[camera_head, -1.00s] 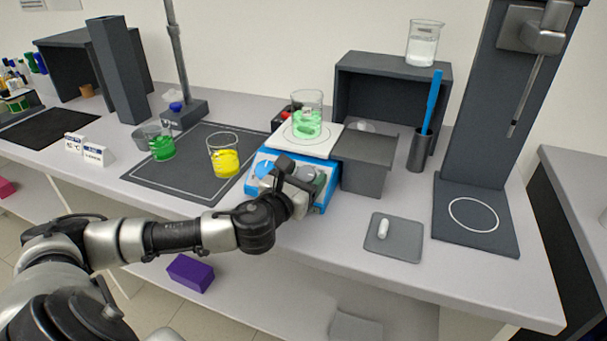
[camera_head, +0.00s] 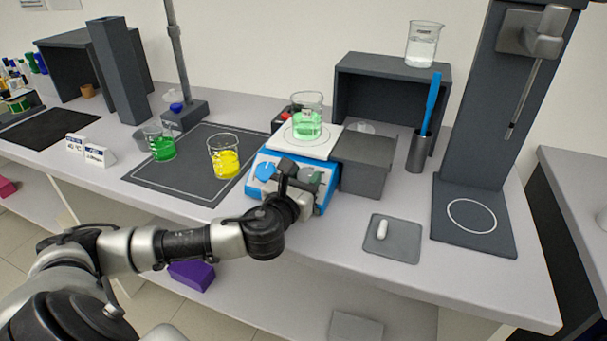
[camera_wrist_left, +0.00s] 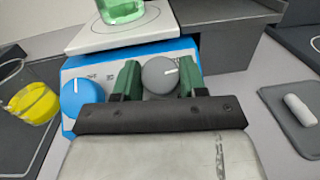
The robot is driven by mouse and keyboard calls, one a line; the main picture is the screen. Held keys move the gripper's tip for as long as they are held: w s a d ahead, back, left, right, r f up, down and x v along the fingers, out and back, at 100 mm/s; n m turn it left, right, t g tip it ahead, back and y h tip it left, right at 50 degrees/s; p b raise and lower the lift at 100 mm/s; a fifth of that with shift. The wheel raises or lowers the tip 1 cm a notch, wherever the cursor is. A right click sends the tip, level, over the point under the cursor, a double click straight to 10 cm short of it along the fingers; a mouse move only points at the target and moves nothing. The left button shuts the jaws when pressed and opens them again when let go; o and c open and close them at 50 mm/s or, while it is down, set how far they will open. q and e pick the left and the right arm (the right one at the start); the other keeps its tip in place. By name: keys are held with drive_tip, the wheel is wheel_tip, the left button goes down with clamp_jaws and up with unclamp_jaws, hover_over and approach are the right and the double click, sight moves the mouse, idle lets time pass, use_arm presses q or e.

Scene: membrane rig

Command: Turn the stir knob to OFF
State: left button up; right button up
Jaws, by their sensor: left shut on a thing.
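The blue hotplate stirrer (camera_head: 325,193) stands near the front of the bench, with a white top plate carrying a beaker of green liquid (camera_head: 307,122). My left gripper (camera_wrist_left: 158,80) is shut on the grey knob, one green finger on each side. Most of the lettering is too small or hidden. My right gripper is not in view.
A beaker of yellow liquid (camera_head: 224,160) and a beaker of green liquid (camera_head: 160,146) stand on the dark mat left of the stirrer. A grey tray (camera_head: 393,250) with a white stir bar (camera_head: 382,230) lies to the right. A dark grey box (camera_head: 365,165) adjoins the stirrer.

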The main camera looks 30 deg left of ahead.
use_arm(q)
drive_tip(key=shift+d+r+n+g+y+p, duration=0.15)
drive_tip(key=shift+n+y+p, duration=0.2)
drive_tip(key=shift+n+y, duration=0.2)
drive_tip(key=shift+r+n+g+y+p, duration=0.15)
drive_tip(key=shift+n+y+p, duration=0.15)
drive_tip(key=shift+n+y, duration=0.25)
drive_tip(key=n+g+y+p, duration=0.2)
drive_tip(key=n+g+p, duration=0.1)
drive_tip(key=n+p, duration=0.1)
drive_tip(key=n+g+y+p, duration=0.3)
drive_tip(key=n+p, duration=0.1)
drive_tip(key=n, duration=0.2)
drive_tip(key=n+g+y+p, duration=0.3)
drive_tip(key=n+g+p, duration=0.1)
drive_tip(key=n, duration=0.1)
drive_tip(key=shift+w+d+r+p, duration=0.1)
drive_tip(key=shift+w+d+p, duration=0.15)
drive_tip(key=shift+w+p, duration=0.05)
drive_tip(key=shift+n+g+p, duration=1.5)
drive_tip(key=shift+n+g, duration=0.3)
drive_tip(key=shift+f, duration=0.2)
drive_tip(key=o, duration=0.9)
drive_tip(key=shift+a, duration=0.1)
